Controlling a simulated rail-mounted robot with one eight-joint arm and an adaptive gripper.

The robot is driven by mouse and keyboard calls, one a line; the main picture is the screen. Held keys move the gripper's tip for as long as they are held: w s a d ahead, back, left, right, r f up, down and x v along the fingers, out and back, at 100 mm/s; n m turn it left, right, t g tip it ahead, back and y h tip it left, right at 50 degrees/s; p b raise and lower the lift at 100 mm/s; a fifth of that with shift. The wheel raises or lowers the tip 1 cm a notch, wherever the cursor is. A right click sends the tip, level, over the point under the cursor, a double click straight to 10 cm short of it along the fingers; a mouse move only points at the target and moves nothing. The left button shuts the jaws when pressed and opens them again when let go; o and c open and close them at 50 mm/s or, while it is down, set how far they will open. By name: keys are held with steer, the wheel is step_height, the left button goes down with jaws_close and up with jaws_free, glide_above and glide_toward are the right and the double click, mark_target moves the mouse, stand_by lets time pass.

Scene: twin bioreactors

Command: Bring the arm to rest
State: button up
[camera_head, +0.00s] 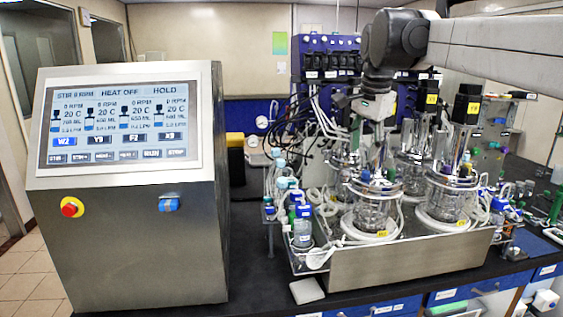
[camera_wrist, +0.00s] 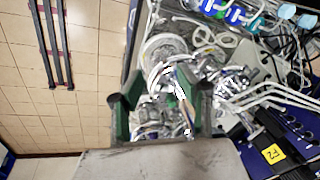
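My arm reaches in from the upper right of the head view, and its wrist hangs down over the glass bioreactor vessels. My gripper (camera_head: 370,150) points down above the front left vessel (camera_head: 376,212); its fingertips are hard to make out there against the metal and tubing. In the wrist view, the two green-lined fingers of my gripper (camera_wrist: 160,115) stand wide apart. Vessel tops and tubes show between and beyond them, and nothing is clearly held. I cannot tell whether the fingers touch any of these parts.
The control console (camera_head: 125,180) with its lit screen stands at left. The steel tray (camera_head: 410,262) carries several vessels, with a black motor (camera_head: 467,103) on the right one. Bottles and tubes crowd the tray's left. A blue rack (camera_head: 328,60) stands behind. Open space lies above the console.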

steer(key=s+f+n+t+b, duration=0.4)
steer(key=s+f+n, duration=0.7)
steer(key=s+f, duration=1.6)
steer(key=s+b, duration=0.1)
steer(key=s, duration=0.3)
steer(key=shift+s+f, duration=0.25)
steer(key=shift+f, duration=0.15)
